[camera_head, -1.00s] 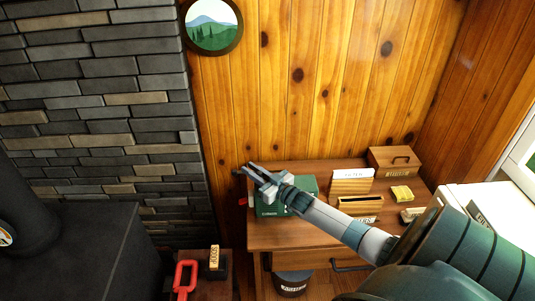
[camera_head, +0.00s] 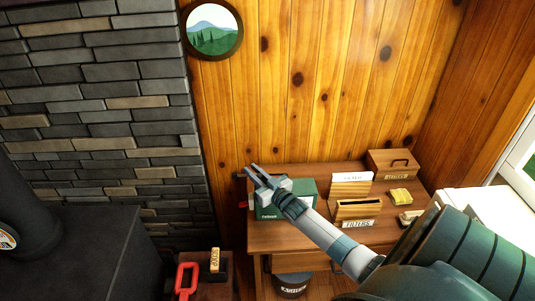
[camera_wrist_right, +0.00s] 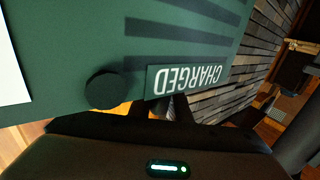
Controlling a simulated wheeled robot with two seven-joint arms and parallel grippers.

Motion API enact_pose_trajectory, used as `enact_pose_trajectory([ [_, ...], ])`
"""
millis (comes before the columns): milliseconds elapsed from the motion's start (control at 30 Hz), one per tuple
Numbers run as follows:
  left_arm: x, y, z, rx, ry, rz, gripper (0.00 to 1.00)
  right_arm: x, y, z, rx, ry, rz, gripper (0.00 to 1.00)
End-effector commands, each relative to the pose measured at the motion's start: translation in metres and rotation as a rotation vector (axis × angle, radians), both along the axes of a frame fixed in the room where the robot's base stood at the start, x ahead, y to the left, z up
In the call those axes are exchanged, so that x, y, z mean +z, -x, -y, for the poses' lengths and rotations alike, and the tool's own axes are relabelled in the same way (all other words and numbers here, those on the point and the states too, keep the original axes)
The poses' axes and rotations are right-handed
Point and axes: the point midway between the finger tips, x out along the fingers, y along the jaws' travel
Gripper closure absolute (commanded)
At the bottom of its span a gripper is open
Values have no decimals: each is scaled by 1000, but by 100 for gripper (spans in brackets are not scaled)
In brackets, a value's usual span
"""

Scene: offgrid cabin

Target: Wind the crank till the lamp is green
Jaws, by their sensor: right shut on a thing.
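The green box (camera_head: 309,188) with the crank stands at the left end of the wooden desk. My right gripper (camera_head: 251,172) reaches over its left end and is shut on the crank handle (camera_head: 239,176), mostly hidden by the fingers. In the right wrist view, the box's green face (camera_wrist_right: 60,40) is close, with an upside-down CHARGED label (camera_wrist_right: 186,80). A dark round disc (camera_wrist_right: 104,90) sits beside the label and shows no green light. My left gripper is out of view.
A dark stove (camera_head: 80,240) is at left. A red handle (camera_head: 186,278) stands below the desk.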

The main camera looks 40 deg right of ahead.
Motion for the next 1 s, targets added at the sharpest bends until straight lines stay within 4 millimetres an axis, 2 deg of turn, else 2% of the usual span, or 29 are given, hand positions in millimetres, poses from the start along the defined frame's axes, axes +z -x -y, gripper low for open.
enact_pose_trajectory([
  [233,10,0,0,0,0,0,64,3,-3,7,-96,-5,4,100],
  [733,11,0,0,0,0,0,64,1,-3,10,-137,-2,2,100],
  [1000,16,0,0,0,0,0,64,2,-4,17,-238,-5,5,100],
])
